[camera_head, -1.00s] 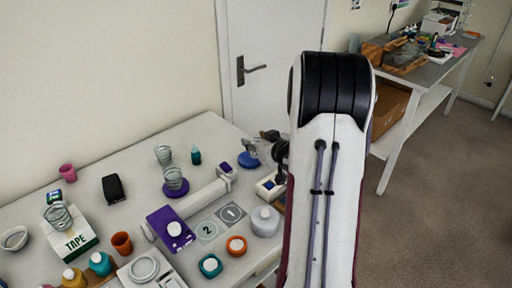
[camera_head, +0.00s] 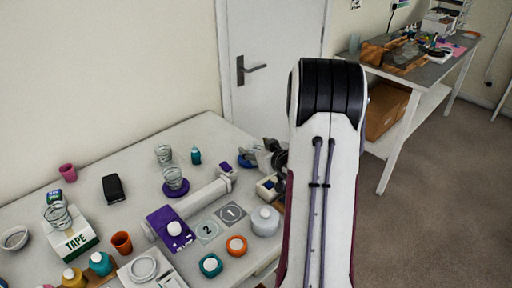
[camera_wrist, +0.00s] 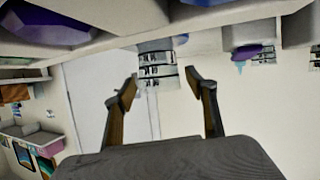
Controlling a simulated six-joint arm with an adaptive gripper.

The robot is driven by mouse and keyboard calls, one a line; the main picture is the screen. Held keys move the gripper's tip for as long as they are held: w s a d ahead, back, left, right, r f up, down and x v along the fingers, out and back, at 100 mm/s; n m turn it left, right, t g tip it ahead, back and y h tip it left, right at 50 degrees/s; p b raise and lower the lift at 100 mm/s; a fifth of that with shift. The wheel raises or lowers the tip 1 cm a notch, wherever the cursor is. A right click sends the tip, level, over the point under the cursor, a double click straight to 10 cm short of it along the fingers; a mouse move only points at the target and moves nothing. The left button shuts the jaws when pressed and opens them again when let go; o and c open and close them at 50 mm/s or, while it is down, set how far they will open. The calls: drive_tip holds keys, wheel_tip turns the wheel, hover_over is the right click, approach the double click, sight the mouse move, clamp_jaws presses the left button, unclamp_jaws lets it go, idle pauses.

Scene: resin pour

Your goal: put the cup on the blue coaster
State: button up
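A clear cup with dark markings (camera_wrist: 158,68) stands upright in the wrist view, which shows the scene upside down. My gripper (camera_wrist: 162,80) is open, its fingertips on either side of the cup, with a small gap at the right finger. In the head view my gripper (camera_head: 270,150) is at the table's right end, partly hidden by my arm. A blue patch (camera_head: 246,163) shows beside it, probably the blue coaster. Whether the cup rests on it is too small to tell.
Another clear cup stands on a purple coaster (camera_head: 176,191). A clear cup (camera_head: 163,155) and a teal bottle (camera_head: 195,156) stand behind it. A tape box (camera_head: 70,238) is left.

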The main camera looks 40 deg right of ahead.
drive_tip(key=shift+r, duration=0.1)
idle(0.3)
drive_tip(key=shift+s+a+r, duration=0.1)
drive_tip(key=shift+s+r, duration=0.1)
drive_tip(key=shift+s, duration=0.2)
drive_tip(key=shift+v, duration=5.55)
drive_tip(key=shift+w+a+r+g, duration=0.3)
drive_tip(key=shift+w+a+r, duration=0.05)
drive_tip(key=shift+a+r, duration=0.2)
drive_tip(key=s+a+r+g+h, duration=0.1)
drive_tip(key=a+r+g, duration=0.1)
drive_tip(key=a+r, duration=0.35)
drive_tip(key=s+a+r+g, duration=0.1)
drive_tip(key=a+r, duration=0.1)
drive_tip(key=a, duration=0.6)
drive_tip(key=s+a+r+n+g+y, duration=0.1)
drive_tip(key=s+a+y, duration=0.4)
drive_tip(key=s+a, duration=1.1)
drive_tip(key=a+n+g, duration=0.1)
drive_tip(key=a+g, duration=0.1)
drive_tip(key=a, duration=0.2)
drive_tip(key=shift+s+a+g, duration=0.35)
drive_tip(key=shift+a+g, duration=0.05)
